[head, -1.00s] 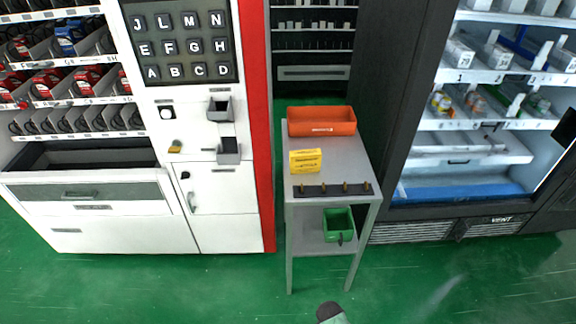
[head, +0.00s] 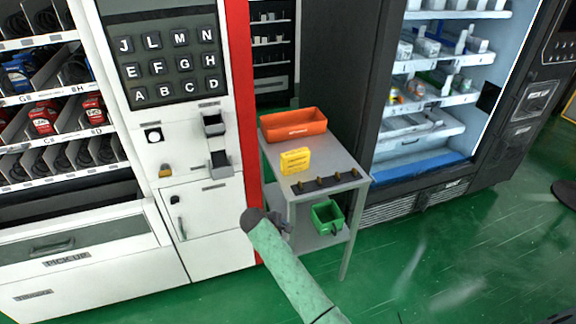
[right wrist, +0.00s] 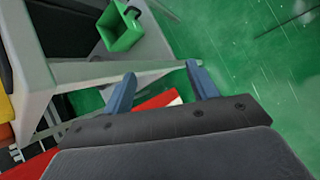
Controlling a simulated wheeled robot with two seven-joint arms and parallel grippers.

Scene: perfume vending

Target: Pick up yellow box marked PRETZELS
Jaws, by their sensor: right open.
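The yellow box (head: 295,160) stands upright on the grey stand's top shelf, in front of the orange tray; its printing is too small to read. A yellow patch at the left edge of the right wrist view (right wrist: 5,105) looks like the same box. My right gripper (head: 287,224) is beside the stand's front left, lower than the box and apart from it. In the right wrist view its two blue fingers (right wrist: 160,82) are spread and empty. My left gripper is not in view.
The grey stand (head: 342,168) carries an orange tray (head: 293,126) and a dark strip with several brass pegs (head: 330,181). A green bin (head: 327,216) sits on its lower shelf. A vending machine (head: 215,240) stands left, a fridge (head: 420,175) right. Green floor is open at front right.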

